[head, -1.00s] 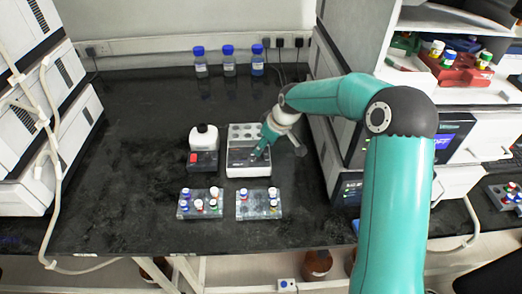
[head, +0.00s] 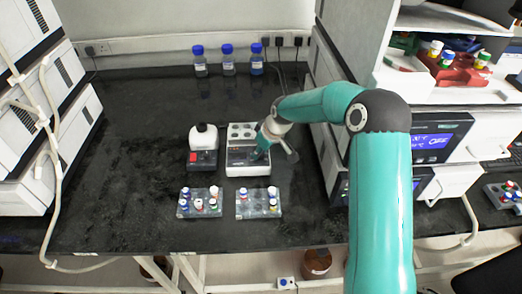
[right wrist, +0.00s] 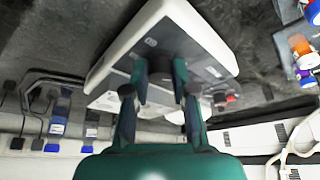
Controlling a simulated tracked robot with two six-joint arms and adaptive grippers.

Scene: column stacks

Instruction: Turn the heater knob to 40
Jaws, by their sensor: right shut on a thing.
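The heater (head: 236,171) is a white block with a dark grey front panel and round wells at its back, standing mid-bench. In the right wrist view the heater (right wrist: 196,24) fills the upper middle. My right gripper (head: 262,151) reaches down to the right part of its panel. In the right wrist view my right gripper (right wrist: 160,72) has its two fingers shut on the dark knob (right wrist: 160,63), mostly hidden between them. The knob is covered by the gripper in the head view. I cannot read its setting. My left gripper is out of view.
A small device with a red button (head: 203,158) stands just left of the heater. Two vial racks (head: 199,211) (head: 244,212) sit in front. Blue-capped bottles (head: 228,68) stand at the back wall. Instruments flank both sides; the bench's left part is clear.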

